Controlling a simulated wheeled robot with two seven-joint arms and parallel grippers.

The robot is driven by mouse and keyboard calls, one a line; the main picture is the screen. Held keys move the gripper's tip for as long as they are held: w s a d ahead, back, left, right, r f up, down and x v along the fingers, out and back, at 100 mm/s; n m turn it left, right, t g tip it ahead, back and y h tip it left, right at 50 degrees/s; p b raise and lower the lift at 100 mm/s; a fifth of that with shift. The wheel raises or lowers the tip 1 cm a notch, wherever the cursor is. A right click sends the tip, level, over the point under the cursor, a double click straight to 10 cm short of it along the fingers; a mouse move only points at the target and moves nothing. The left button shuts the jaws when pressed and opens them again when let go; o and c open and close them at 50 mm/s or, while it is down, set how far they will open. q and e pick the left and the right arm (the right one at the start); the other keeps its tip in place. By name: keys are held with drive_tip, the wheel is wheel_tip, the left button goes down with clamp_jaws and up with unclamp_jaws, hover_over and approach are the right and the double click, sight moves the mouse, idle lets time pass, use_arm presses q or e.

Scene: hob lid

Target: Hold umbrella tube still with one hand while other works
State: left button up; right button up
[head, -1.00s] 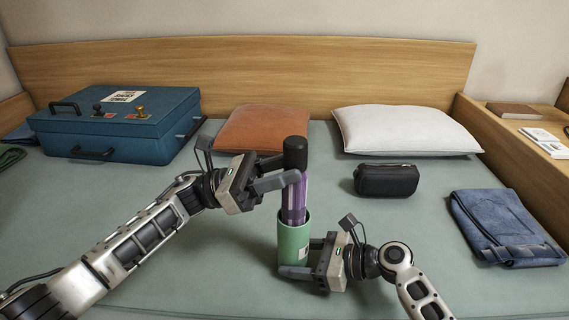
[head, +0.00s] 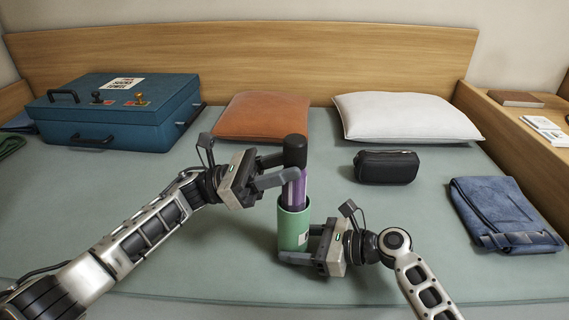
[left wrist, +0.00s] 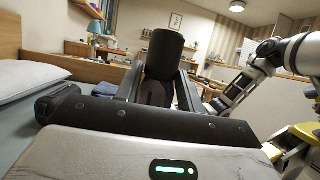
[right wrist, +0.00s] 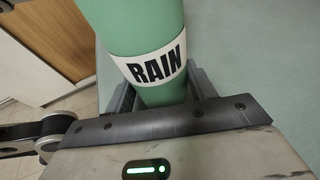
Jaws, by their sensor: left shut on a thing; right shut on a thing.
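The purple umbrella (head: 294,192) with a black handle (head: 295,150) stands upright, its lower part hidden inside the green tube (head: 291,228). My left gripper (head: 288,172) is shut on the umbrella just below the black handle; the handle also shows in the left wrist view (left wrist: 165,52). My right gripper (head: 303,246) is shut on the tube's lower part from the right. In the right wrist view, the tube (right wrist: 125,25) has a white label (right wrist: 153,65) reading RAIN and sits between the fingers. The tube stands upright on the bed.
The bed cover (head: 190,240) has free room around the tube. Behind are a blue suitcase (head: 125,115), an orange cushion (head: 262,117) and a white pillow (head: 402,117). A black pouch (head: 386,167) and folded denim (head: 500,212) lie to the right.

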use_arm(q)
drive_tip(key=o, duration=1.2)
drive_tip(key=v, duration=1.2)
use_arm(e)
drive_tip(key=o, duration=1)
drive_tip(key=shift+c, duration=0.2)
